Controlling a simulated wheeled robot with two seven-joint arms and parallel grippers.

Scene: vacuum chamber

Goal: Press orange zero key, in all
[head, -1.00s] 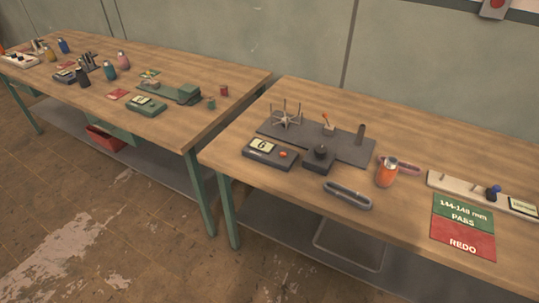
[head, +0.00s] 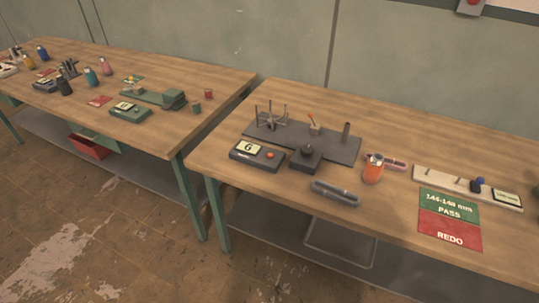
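An orange round key (head: 271,155) sits on the top right of a dark grey counter box (head: 257,163). The box's pale display (head: 249,148) shows what looks like a 6. The box stands near the front left of the right-hand bench (head: 215,148). Neither of my grippers is in the head view, and nothing touches the key.
Behind the box is a dark plate (head: 345,156) with a spoked winder (head: 269,120) and a post. A knobbed block (head: 306,157), a grey loop (head: 335,193), an orange bottle (head: 373,170) and a green-red PASS/REDO card (head: 449,218) lie to the right. A second bench (head: 180,83) stands left.

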